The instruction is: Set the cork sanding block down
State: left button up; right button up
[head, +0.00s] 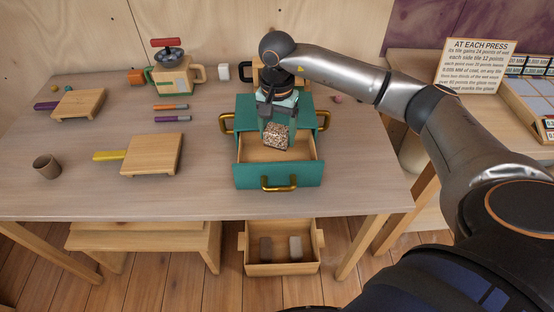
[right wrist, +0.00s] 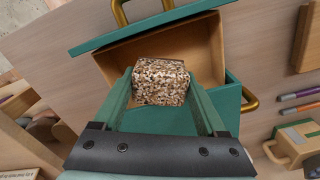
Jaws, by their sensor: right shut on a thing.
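The cork sanding block (head: 276,134) is a speckled brown block. My right gripper (head: 275,122) is shut on it and holds it over the green box with the open drawer (head: 277,172). In the right wrist view the block (right wrist: 160,82) sits between the two green fingers (right wrist: 160,98), with the drawer's bare wooden inside (right wrist: 205,50) behind it. I cannot tell exactly how high the block is above the drawer floor. The drawer looks empty where it shows. My left gripper is not in view.
Two small wooden boards (head: 152,154) (head: 78,104), a brown cup (head: 46,167), markers (head: 172,118) and a grinder-like pot (head: 172,72) stand left on the table. A wooden crate (head: 280,268) with two blocks is on the floor. The table's front middle is clear.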

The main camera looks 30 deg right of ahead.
aim_at(277, 129)
notch_tip(277, 129, down, 8)
jog(key=shift+f, duration=0.25)
jog(key=shift+f, duration=0.25)
jog(key=o, duration=1.2)
jog(key=shift+r, duration=0.15)
jog(key=shift+o, duration=0.2)
notch_tip(277, 129, up, 12)
jog(key=shift+r, duration=0.15)
